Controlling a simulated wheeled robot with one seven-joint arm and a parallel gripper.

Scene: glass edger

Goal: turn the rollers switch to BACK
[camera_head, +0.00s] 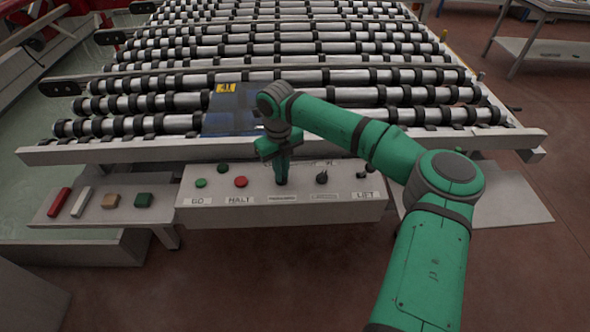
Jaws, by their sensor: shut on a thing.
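A pale control box (225,214) runs along the front of the roller table. My gripper (281,178) points straight down at the middle of its sloped face, shut on a switch there. The jaws hide that switch, so I cannot see which way it points. The label below it (282,198) is too blurred to read. To the right, a black knob (321,178) stands uncovered above another blurred label.
A green button (201,183) above GO and a red button (241,182) above HALT sit left of my gripper. A small lever (362,174) is above LIFT. The roller table (290,45) lies behind, with a dark blue panel (232,112) on it. A side shelf (95,206) holds small blocks.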

